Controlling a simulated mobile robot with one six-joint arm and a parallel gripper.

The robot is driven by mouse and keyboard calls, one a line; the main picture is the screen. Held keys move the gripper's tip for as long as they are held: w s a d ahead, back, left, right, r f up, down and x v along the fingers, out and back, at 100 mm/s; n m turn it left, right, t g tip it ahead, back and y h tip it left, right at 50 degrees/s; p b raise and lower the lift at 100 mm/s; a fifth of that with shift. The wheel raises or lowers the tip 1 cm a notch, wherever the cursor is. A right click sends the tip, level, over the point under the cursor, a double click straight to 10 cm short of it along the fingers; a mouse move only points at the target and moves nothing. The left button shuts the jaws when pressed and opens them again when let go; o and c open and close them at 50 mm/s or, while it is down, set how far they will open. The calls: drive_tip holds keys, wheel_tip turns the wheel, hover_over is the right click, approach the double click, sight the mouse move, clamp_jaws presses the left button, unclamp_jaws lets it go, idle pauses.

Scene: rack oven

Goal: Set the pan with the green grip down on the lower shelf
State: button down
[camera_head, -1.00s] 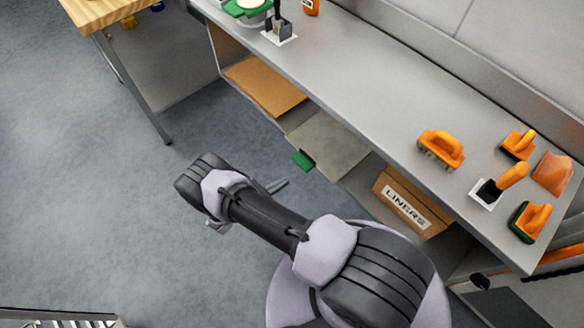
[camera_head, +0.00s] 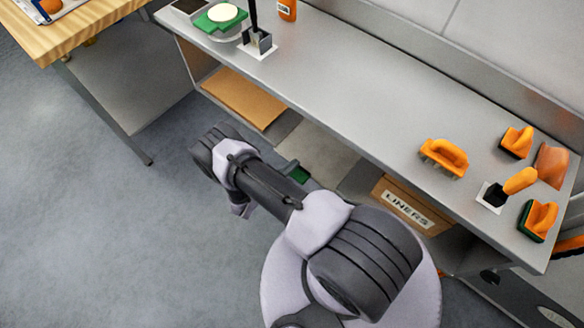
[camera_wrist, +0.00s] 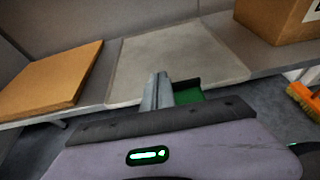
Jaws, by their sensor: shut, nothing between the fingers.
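The grey pan (camera_head: 322,152) lies flat on the lower shelf under the counter, between a brown board and a cardboard box. It fills the middle of the wrist view (camera_wrist: 175,58). Its green grip (camera_head: 299,174) sticks out past the shelf's front edge; in the wrist view the grip (camera_wrist: 188,91) shows just right of my fingers. My gripper (camera_wrist: 158,88) is shut and empty, its fingertips close beside the grip. In the head view my gripper (camera_head: 290,167) is mostly hidden behind my arm. Whether the fingers touch the grip I cannot tell.
The lower shelf (camera_wrist: 103,66) also holds the brown board (camera_head: 243,98) and the box marked LINERS (camera_head: 408,205). The counter (camera_head: 370,95) above carries several orange-handled brushes and a green scale-like item (camera_head: 220,18). A wooden table (camera_head: 80,25) stands at upper left. The floor at left is clear.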

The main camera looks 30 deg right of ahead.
drive_tip(key=shift+a+f+b, duration=0.15)
drive_tip(key=shift+f+b, duration=0.2)
drive_tip(key=shift+f, duration=0.4)
drive_tip(key=shift+s+a, duration=0.2)
drive_tip(key=shift+a, duration=0.35)
drive_tip(key=shift+r, duration=0.15)
